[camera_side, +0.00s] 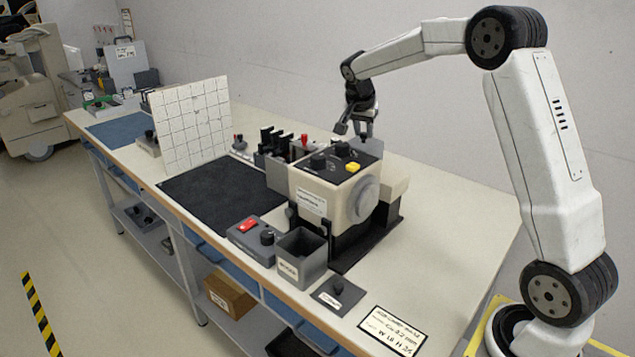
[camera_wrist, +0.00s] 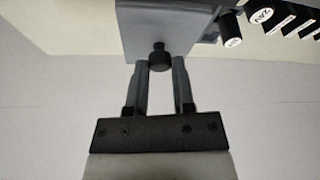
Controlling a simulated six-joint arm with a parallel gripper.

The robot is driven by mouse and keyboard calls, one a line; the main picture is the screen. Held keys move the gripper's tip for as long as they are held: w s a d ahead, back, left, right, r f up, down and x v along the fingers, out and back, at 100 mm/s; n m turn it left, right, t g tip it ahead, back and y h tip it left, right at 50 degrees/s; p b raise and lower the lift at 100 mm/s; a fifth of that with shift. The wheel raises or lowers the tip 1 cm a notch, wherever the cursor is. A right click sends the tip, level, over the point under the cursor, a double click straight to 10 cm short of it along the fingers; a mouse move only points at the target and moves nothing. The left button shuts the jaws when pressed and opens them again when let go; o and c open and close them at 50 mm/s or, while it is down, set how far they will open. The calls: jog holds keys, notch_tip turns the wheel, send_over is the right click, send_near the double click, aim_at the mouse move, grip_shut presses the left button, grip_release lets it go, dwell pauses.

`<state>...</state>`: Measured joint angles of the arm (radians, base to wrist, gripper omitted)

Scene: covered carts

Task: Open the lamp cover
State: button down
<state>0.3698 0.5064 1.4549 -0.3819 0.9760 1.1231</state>
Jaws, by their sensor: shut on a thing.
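The lamp housing (camera_side: 313,190) is a beige box with a round disc on its right side, standing on a black base on the bench. In the wrist view, a grey panel (camera_wrist: 158,25), which looks like the lamp cover, carries a short black knob (camera_wrist: 158,56). My gripper (camera_side: 357,128) is at the back of the housing, near its top edge. In the wrist view my gripper (camera_wrist: 160,65) has its two fingers on either side of the knob and is shut on it. In the side view the cover is mostly hidden behind the housing.
An open grey bin (camera_side: 302,258) and a red-switch box (camera_side: 255,235) stand in front. A white grid board (camera_side: 190,122) stands upright beside a clear dark mat (camera_side: 222,192).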

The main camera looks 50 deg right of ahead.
jog(key=s, duration=0.7)
jog(key=shift+s+r, duration=0.15)
jog(key=shift+s, duration=0.05)
jog(key=shift+c, duration=2.3)
grip_release()
jog(key=shift+a, duration=0.1)
jog(key=v, duration=0.7)
jog(key=shift+r, duration=0.3)
jog(key=shift+a, duration=0.2)
